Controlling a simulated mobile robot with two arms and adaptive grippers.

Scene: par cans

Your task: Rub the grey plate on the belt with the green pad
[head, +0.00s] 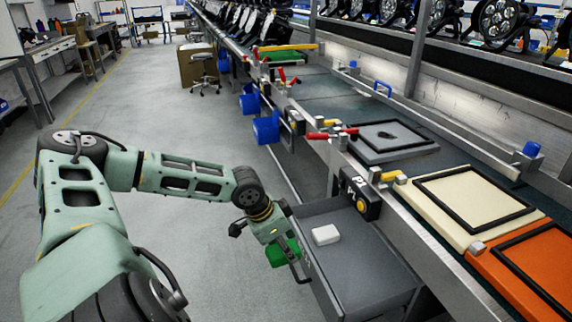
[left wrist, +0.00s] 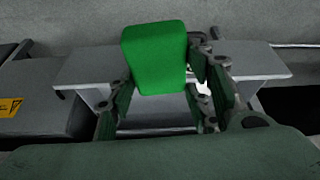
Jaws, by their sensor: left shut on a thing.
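The grey plate (head: 392,140) lies flat on the belt (head: 437,158), with a dark smudge near its middle and a dark raised frame line. My left gripper (head: 286,262) is shut on the green pad (head: 277,254), beside the open drawer and below belt height. In the left wrist view the green pad (left wrist: 155,58) sits between the two fingers of my left gripper (left wrist: 160,90). The pad is apart from the plate. My right gripper is in neither view.
An open grey drawer (head: 355,262) holds a white block (head: 326,235). A cream plate (head: 466,203) and an orange plate (head: 535,268) lie nearer on the belt. Red-handled clamps (head: 333,135) and a yellow-black box (head: 361,198) line the belt's edge. Blue bins (head: 266,128) hang farther back.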

